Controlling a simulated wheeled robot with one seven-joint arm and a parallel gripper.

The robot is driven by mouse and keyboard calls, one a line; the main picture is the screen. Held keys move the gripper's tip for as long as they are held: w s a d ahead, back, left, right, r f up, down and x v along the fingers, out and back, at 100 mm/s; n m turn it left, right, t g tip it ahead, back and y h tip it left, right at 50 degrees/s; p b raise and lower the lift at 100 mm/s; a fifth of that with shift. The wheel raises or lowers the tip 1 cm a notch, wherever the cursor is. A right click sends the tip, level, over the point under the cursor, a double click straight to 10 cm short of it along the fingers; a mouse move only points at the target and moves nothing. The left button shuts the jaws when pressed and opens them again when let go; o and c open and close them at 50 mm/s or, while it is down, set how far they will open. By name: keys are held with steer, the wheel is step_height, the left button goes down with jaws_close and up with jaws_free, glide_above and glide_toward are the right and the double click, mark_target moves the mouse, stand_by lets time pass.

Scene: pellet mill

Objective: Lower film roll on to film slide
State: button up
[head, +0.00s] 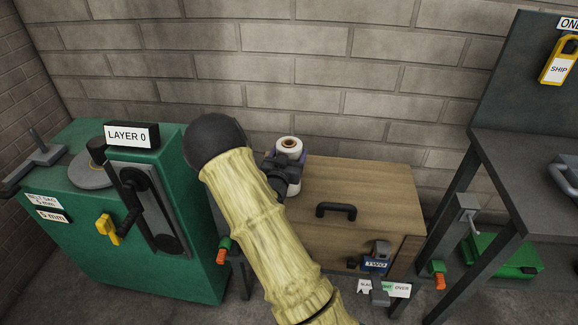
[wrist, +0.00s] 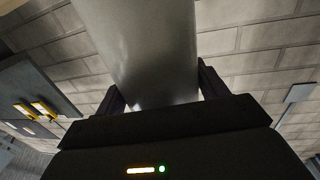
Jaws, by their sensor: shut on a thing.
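A pale, glossy film roll (head: 289,146) with a brown core stands roughly upright above the back left part of the wooden box. My gripper (head: 284,176) is shut around the roll's lower part. In the wrist view, the roll (wrist: 150,45) fills the upper middle between the dark fingers of my gripper (wrist: 160,88). I cannot make out the film slide for certain.
The wooden box (head: 365,185) has a black handle (head: 336,210) and a "TWO" tag (head: 375,265) at its front. A green machine (head: 75,250) labelled "LAYER 0" stands left. A dark bench (head: 535,165) stands right, with a green case (head: 505,257) below. A block wall is behind.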

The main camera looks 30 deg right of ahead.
steer(key=shift+r, duration=0.2)
step_height(320, 180, up, 10)
stand_by(0.4)
steer(key=shift+f, duration=0.1)
steer(key=o, duration=1.4)
steer(key=c, duration=0.9)
steer(key=shift+o, duration=0.2)
